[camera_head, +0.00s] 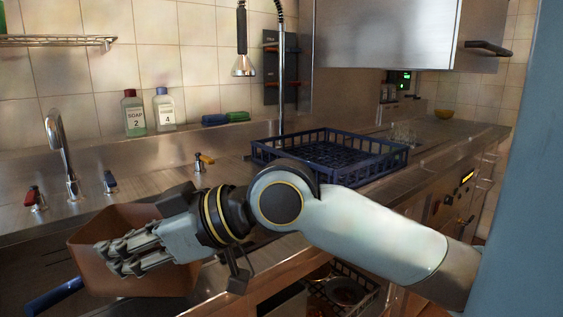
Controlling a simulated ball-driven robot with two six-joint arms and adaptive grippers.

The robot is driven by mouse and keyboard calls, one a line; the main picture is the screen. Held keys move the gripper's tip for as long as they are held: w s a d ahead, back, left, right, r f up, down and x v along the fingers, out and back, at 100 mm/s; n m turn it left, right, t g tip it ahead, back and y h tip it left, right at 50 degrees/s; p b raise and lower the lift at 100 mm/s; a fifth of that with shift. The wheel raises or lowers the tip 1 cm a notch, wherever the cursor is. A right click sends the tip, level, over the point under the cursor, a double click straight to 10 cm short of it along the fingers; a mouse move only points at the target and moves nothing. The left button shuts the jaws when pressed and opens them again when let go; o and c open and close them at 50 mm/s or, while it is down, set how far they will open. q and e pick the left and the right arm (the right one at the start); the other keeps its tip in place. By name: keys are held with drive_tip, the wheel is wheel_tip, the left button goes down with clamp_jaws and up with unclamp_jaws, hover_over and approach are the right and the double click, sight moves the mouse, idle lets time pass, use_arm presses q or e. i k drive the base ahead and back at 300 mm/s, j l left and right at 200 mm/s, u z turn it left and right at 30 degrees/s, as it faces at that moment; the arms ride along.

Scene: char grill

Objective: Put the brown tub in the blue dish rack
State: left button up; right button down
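The brown tub (88,280) is at the lower left, near the counter's front edge. My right gripper (120,255) reaches across from the right and overlaps the tub, hiding much of it. Its fingers point left over the tub; I cannot tell whether they grip its wall or are only in front of it. The blue dish rack (262,156) stands on the counter behind my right arm, with a gridded floor and no tub in it. My arm covers part of its front. My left gripper is not in view.
A tap (58,145) with red (35,196) and blue (110,182) knobs stands at the left. Two labelled bottles (134,115) stand by the wall. A spray head (243,66) hangs above the counter. A blue handle-like bar (55,297) shows at the lower left.

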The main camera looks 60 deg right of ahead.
sight(328, 161)
drive_tip(key=k+l+u, duration=0.25)
drive_tip(key=l+u, duration=0.2)
drive_tip(key=l, duration=0.3)
drive_tip(key=k+l+u, duration=0.4)
drive_tip(key=k+l, duration=0.55)
drive_tip(key=l, duration=0.25)
drive_tip(key=k+l+u, duration=0.1)
drive_tip(key=k+l, duration=0.65)
drive_tip(key=l, duration=0.15)
